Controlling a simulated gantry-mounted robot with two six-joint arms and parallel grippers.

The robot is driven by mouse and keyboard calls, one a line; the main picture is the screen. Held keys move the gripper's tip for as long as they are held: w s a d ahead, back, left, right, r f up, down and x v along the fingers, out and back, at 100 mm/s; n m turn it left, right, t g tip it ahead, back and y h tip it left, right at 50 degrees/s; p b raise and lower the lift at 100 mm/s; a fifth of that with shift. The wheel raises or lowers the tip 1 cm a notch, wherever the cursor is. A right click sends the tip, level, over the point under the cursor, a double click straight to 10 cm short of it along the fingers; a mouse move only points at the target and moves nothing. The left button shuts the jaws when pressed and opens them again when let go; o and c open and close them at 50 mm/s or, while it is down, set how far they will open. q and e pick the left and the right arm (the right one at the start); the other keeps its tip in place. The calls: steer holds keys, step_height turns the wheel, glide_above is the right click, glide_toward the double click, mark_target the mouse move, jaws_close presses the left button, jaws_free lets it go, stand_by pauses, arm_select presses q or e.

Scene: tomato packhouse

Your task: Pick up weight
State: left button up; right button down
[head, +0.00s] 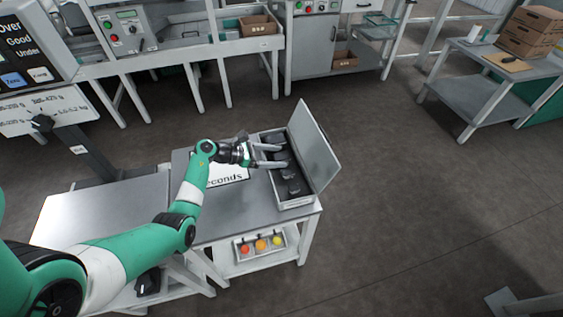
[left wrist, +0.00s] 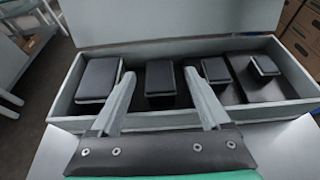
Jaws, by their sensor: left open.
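Several dark block weights (head: 290,178) stand in a row inside a grey open case (head: 297,203) on the table. The left wrist view shows them close up, one weight (left wrist: 159,80) in the middle, one (left wrist: 97,80) to its left, one (left wrist: 214,70) to its right and a smaller one (left wrist: 264,65) at far right. My left gripper (head: 277,155) is open and empty. In the left wrist view its fingers (left wrist: 158,92) reach over the near wall of the case, one on each side of the middle weight. I cannot tell whether they touch anything. My right gripper is not in view.
The raised case lid (head: 315,146) stands along the right side of the case. A sign (head: 228,175) lies left of the case. A tray with coloured balls (head: 259,245) sits on the lower shelf. Scale displays (head: 30,55) stand at left.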

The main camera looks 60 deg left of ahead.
arm_select(q)
jaws_close()
steer(key=shift+r, duration=0.1)
stand_by(1.2)
